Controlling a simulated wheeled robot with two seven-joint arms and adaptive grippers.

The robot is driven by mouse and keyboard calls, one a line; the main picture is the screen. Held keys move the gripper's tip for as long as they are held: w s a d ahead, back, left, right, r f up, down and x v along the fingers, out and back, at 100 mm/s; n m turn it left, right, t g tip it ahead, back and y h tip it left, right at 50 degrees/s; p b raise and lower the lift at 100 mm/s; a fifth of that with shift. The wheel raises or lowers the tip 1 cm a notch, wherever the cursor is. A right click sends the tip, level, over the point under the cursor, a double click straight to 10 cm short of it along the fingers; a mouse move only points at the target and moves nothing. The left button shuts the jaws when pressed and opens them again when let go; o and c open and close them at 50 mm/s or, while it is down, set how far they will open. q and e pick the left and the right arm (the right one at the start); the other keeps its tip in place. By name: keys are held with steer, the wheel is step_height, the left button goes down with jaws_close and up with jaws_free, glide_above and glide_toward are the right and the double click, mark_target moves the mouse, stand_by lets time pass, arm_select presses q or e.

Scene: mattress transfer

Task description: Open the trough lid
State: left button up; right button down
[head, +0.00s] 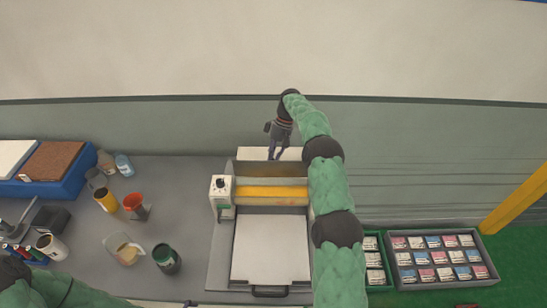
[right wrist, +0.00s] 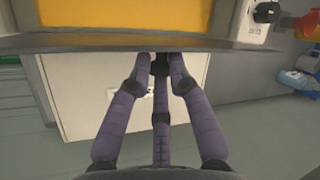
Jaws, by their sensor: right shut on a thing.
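The trough (head: 272,194) is part of a grey machine on the bench, with a yellow band across it. A brownish see-through panel at its back, which looks like the lid (head: 258,169), stands in front of my right gripper (head: 277,155). My right gripper reaches down behind the machine, its fingers at the lid's back edge. In the right wrist view, the purple fingers (right wrist: 160,62) come together just under a grey edge (right wrist: 110,47) below a yellow surface; what they grip is mostly hidden. My left gripper is out of view.
A white sheet (head: 270,246) lies on the machine's front bed. A grey tray of small packs (head: 440,279) lies right. A wall runs close behind the bench.

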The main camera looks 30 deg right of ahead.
steer(key=shift+f, duration=0.75)
steer(key=c, duration=1.2)
jaws_free()
steer(key=shift+w, duration=0.1)
steer(key=shift+o, duration=0.7)
steer(key=shift+w+d+f, duration=0.1)
steer(key=shift+w+d, duration=0.05)
steer(key=shift+w, duration=0.15)
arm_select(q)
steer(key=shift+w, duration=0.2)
arm_select(e)
step_height(320, 180, up, 10)
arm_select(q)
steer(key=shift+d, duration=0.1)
